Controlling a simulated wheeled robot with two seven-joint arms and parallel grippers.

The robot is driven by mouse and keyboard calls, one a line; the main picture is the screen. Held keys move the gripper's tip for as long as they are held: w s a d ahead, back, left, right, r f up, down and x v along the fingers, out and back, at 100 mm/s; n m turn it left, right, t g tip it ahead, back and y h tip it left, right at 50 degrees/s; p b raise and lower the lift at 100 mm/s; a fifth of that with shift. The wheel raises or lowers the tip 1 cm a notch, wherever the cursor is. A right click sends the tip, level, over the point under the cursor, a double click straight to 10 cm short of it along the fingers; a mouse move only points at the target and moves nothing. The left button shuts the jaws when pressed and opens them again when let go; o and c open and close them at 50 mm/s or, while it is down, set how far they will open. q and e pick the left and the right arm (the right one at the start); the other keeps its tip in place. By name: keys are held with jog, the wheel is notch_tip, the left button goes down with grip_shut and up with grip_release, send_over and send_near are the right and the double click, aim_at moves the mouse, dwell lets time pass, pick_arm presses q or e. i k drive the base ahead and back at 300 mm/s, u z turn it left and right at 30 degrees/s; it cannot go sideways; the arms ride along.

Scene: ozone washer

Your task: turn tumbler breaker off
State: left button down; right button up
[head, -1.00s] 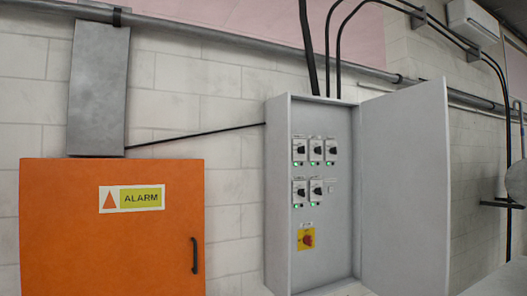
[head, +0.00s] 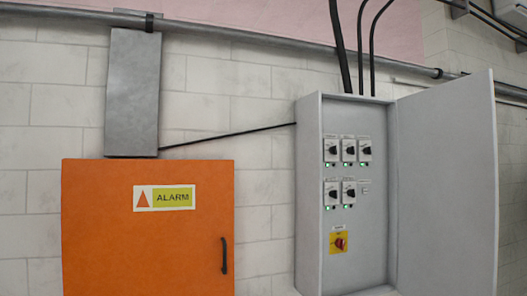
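A grey electrical cabinet (head: 308,200) is fixed to the wall right of centre in the head view. Its door (head: 447,190) stands wide open to the right. Inside are several black rotary breaker switches in two rows, such as the upper left one (head: 332,150) and the lower left one (head: 331,193), with small green lights below. Under them is a red rotary switch (head: 340,243) on a yellow plate. The small labels are too blurred to read, so I cannot tell which is the tumbler breaker. Neither gripper is in view.
An orange alarm box (head: 148,245) with a black handle (head: 224,256) is left of the cabinet. A grey metal box (head: 132,92) hangs above it. A pipe (head: 230,42) and black cables (head: 341,45) run above. The space before the cabinet looks clear.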

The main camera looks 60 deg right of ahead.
aim_at(334, 150)
jog(key=u, duration=0.15)
jog(key=k, duration=1.4)
jog(key=z, duration=1.6)
jog(key=i, duration=0.95)
jog(key=z, duration=0.05)
